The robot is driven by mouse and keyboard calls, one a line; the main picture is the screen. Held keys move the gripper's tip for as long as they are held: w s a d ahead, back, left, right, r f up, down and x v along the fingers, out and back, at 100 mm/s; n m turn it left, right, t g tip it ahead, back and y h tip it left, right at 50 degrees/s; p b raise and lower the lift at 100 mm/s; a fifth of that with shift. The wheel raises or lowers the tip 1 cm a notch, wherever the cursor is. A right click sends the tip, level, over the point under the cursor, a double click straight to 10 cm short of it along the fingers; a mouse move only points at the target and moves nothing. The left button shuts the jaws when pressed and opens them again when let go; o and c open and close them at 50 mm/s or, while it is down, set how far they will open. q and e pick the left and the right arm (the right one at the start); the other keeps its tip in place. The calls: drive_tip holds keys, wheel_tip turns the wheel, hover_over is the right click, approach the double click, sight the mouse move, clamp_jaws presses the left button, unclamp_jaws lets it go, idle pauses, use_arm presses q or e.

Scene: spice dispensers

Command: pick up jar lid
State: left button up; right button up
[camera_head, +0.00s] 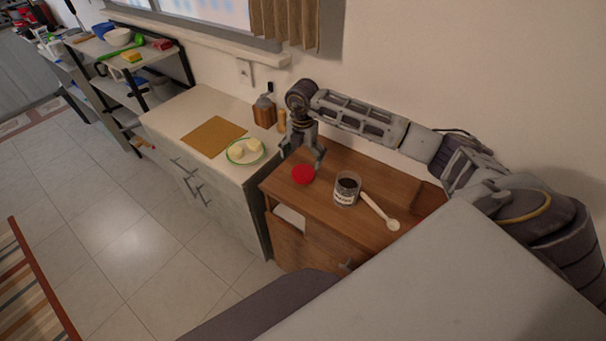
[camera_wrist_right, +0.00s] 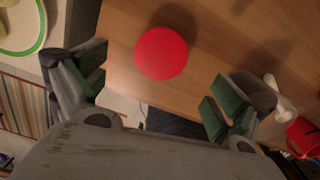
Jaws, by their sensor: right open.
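The red round jar lid (camera_head: 303,174) lies on the wooden cabinet top near its left edge. In the right wrist view the lid (camera_wrist_right: 161,53) shows as a red disc ahead of my fingers, between their lines. My right gripper (camera_head: 303,160) is open and empty, above and just behind the lid in the head view. Its two green-padded fingers (camera_wrist_right: 152,95) are spread wide in the wrist view and appear apart from the lid. An open glass jar (camera_head: 346,190) with dark contents and a white label stands right of the lid. My left gripper is not in view.
A pale wooden spoon (camera_head: 380,211) lies right of the jar on the wooden cabinet (camera_head: 325,207). A white counter (camera_head: 165,117) to the left holds a green-rimmed plate (camera_head: 245,151), a brown board (camera_head: 213,136) and a wooden block (camera_head: 265,112). The wall is close behind.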

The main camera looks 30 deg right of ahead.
sight(303, 173)
drive_tip(key=shift+f, duration=1.45)
drive_tip(key=shift+s+f+p, duration=0.1)
drive_tip(key=shift+f+p, duration=0.35)
drive_tip(key=shift+f, duration=0.3)
drive_tip(key=shift+f+p, duration=0.4)
drive_tip(key=shift+f, duration=1.45)
drive_tip(key=c, duration=0.9)
